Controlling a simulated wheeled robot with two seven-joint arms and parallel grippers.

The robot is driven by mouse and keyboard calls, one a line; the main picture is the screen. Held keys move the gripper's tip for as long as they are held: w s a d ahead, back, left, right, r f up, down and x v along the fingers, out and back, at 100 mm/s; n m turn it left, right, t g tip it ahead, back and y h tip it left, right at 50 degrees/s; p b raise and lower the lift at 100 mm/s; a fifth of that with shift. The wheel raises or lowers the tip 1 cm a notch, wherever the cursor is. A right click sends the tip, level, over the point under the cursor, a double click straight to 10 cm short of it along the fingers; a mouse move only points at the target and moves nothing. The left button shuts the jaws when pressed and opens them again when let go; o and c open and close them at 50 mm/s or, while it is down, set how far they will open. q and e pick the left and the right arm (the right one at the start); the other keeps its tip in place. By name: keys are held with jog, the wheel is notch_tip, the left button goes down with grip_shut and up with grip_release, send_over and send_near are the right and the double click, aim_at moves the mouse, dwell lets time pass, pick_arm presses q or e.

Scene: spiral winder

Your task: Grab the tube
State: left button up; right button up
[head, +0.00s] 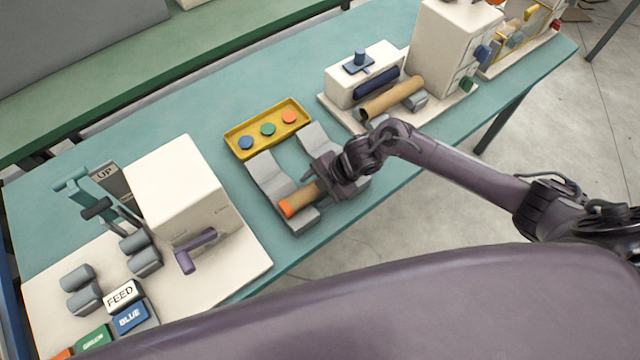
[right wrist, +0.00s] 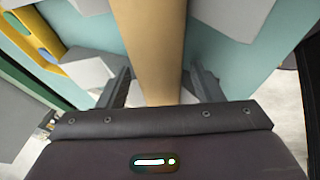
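A tan cardboard tube (head: 300,200) with an orange end lies across the grey cradle (head: 270,180) in the middle of the table. My right gripper (head: 318,184) is over the tube and hides its far part in the head view. In the right wrist view the tube (right wrist: 155,50) runs between the two fingers of my right gripper (right wrist: 162,88). Gaps show on both sides, so the fingers are open around it. A second tan tube (head: 392,98) lies at the white machine further right. My left gripper is not in view.
A yellow tray (head: 238,150) with blue, green and orange discs stands behind the cradle. A white block machine (head: 180,195) with a purple handle (head: 196,250) stands to the left. Another white machine (head: 440,55) stands at the back right. The teal table's front edge is close to the cradle.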

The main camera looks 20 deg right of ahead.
jog(key=c, duration=0.9)
jog(key=shift+r, duration=0.1)
